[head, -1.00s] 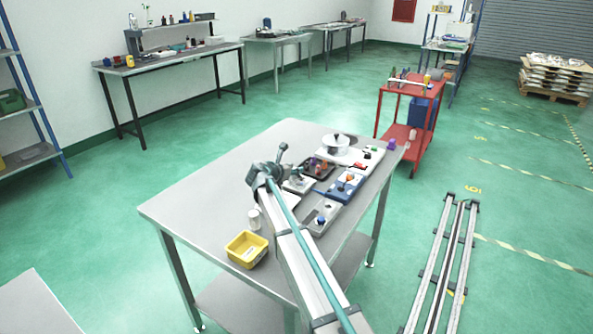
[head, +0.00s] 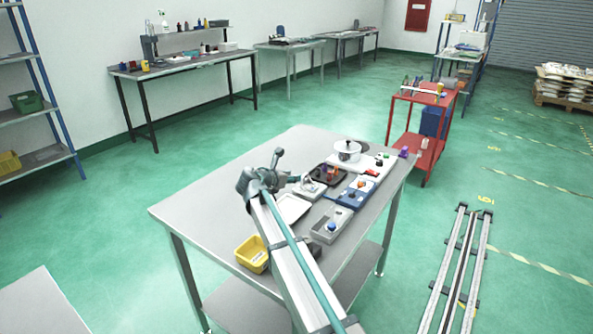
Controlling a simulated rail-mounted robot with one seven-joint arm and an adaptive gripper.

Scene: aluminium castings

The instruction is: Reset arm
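My arm reaches up from the bottom of the head view over the near steel table (head: 205,205). Its end, with my gripper (head: 297,180), is above the middle of the table, left of the trays. The gripper is small and partly hidden by the wrist, so its fingers cannot be made out clearly. No held object can be made out.
On the table are a yellow bin (head: 249,251), a white tray (head: 290,209), a grey tray (head: 343,217), a blue tray (head: 370,187), a dark tray (head: 317,174) and a white pot (head: 347,148). A red cart (head: 430,157) stands behind. The table's left part is clear.

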